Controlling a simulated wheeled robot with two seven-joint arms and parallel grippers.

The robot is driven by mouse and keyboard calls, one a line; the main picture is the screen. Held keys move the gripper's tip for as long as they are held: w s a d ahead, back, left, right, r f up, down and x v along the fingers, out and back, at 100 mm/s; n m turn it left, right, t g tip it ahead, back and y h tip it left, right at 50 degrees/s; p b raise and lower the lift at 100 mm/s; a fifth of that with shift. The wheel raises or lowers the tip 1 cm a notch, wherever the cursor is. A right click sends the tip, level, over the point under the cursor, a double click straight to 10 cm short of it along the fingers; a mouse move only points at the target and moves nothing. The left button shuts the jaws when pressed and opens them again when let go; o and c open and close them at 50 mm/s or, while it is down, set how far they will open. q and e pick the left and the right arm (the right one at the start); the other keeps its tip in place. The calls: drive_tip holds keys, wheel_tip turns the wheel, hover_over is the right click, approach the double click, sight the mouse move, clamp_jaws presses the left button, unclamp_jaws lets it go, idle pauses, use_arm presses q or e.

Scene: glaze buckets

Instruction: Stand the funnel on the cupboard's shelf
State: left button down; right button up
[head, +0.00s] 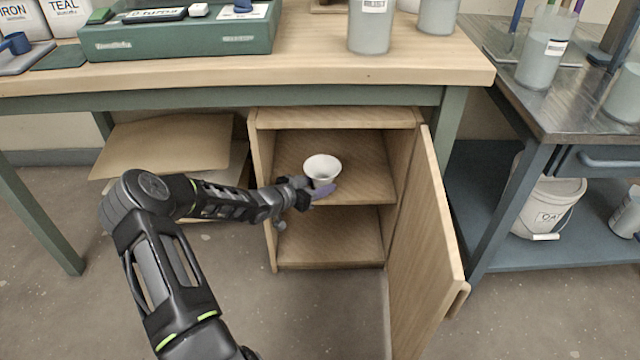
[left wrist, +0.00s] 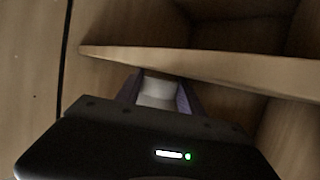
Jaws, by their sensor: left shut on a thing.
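The funnel (head: 322,168) is a small white cone with its wide mouth facing up, in front of the open cupboard. My left gripper (head: 318,190) is shut on it; the purple fingers sit at the funnel's lower part. In the left wrist view the funnel (left wrist: 158,90) shows pale between the two fingers. The cupboard (head: 262,190) is wooden, with a middle shelf (head: 370,188) that looks bare. The shelf's front edge (left wrist: 220,68) crosses the left wrist view just beyond the fingers. I cannot tell whether the funnel touches the shelf. My right gripper is not in view.
The cupboard door (head: 425,240) stands open on the right. A metal table (head: 600,100) stands at the right.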

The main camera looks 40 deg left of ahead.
use_arm(q)
drive_tip(key=c, duration=1.1)
unclamp_jaws()
drive_tip(key=shift+f, duration=0.2)
drive_tip(key=o, duration=0.4)
drive_tip(key=shift+s+f, duration=0.1)
drive_tip(key=shift+d, duration=0.1)
drive_tip(key=shift+s+r+p, duration=0.15)
drive_tip(key=shift+r+p, duration=0.45)
drive_tip(key=shift+r, duration=0.15)
drive_tip(key=p+v, duration=0.4)
drive_tip(key=v, duration=0.7)
drive_tip(key=shift+s+r, duration=0.1)
drive_tip(key=shift+s, duration=0.2)
